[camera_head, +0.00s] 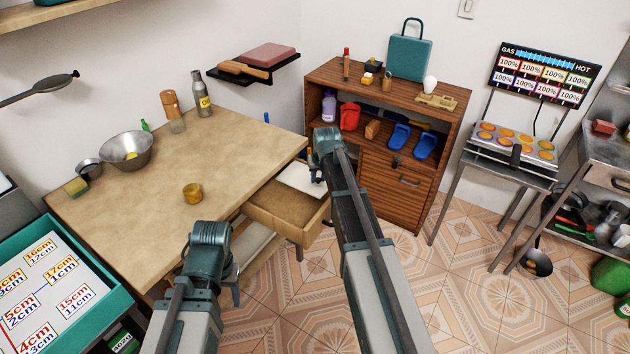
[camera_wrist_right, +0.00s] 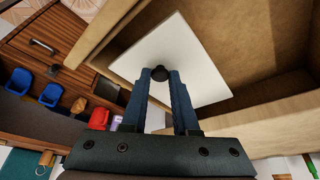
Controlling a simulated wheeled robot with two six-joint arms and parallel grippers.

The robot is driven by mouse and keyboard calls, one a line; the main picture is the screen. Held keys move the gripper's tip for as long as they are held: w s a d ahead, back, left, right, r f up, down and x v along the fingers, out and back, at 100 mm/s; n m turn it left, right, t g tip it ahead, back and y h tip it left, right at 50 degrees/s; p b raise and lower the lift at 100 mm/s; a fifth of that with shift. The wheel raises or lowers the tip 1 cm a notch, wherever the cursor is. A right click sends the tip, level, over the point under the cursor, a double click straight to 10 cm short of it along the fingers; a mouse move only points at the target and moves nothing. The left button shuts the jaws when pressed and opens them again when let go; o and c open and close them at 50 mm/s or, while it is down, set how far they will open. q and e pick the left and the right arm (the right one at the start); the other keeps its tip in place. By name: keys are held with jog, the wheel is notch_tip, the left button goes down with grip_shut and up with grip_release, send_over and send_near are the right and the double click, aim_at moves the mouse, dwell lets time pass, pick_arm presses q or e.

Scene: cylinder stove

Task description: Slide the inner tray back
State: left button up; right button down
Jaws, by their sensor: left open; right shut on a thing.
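The inner tray (camera_head: 303,178) is a flat white panel in the far part of the pulled-out wooden drawer (camera_head: 285,213). My right gripper (camera_wrist_right: 160,76) is shut on this knob, one blue finger on each side. In the head view my right gripper (camera_head: 316,170) is at the tray's right side, partly hidden by its own wrist. My left gripper (camera_head: 222,265) is open and apart from the drawer, in front of the table; its fingertips are hard to make out.
A wooden cabinet (camera_head: 395,190) stands just right of the drawer, close to my right arm. The drawer's near part is empty.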

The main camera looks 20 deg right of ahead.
jog(key=shift+w+d, duration=0.1)
jog(key=shift+d, duration=0.1)
jog(key=c, duration=0.7)
grip_release()
jog(key=shift+d, duration=0.1)
jog(key=shift+s+r+p, duration=0.2)
jog(key=shift+r+p, duration=0.3)
jog(key=p+v, duration=1.1)
jog(key=v, duration=0.1)
jog(key=shift+s+r+p, duration=0.2)
jog(key=shift+r+p, duration=0.15)
jog(key=shift+p, duration=0.05)
